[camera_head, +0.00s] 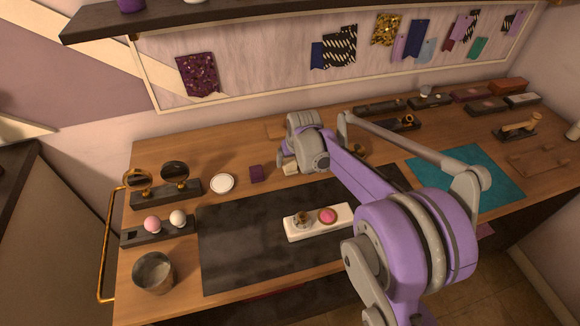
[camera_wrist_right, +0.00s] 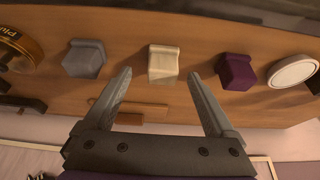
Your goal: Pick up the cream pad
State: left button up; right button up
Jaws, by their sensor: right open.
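The cream pad (camera_wrist_right: 163,62) is a small pale block standing on the wooden table in the right wrist view. It also shows in the head view (camera_head: 291,168), partly hidden by my right gripper. My right gripper (camera_wrist_right: 159,78) is open, with its two fingers pointing toward the pad and spread wider than it. The pad lies between the lines of the fingertips, apparently untouched, and nothing is held. In the head view the right gripper (camera_head: 284,161) is at the back middle of the table, its fingers mostly hidden behind my wrist. My left gripper is not in view.
A dark purple block (camera_wrist_right: 236,71) and a white round disc (camera_wrist_right: 292,72) stand on one side of the pad, a grey block (camera_wrist_right: 86,59) on the other. A dark mat (camera_head: 238,235) bears a white tray (camera_head: 306,234). A pinboard wall (camera_head: 250,75) rises behind.

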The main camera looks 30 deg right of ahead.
aim_at(290, 162)
jog(key=x, duration=0.3)
jog(key=shift+w+a+f, duration=0.1)
jog(key=shift+w+f, duration=0.15)
jog(key=shift+f, duration=0.05)
grip_shut()
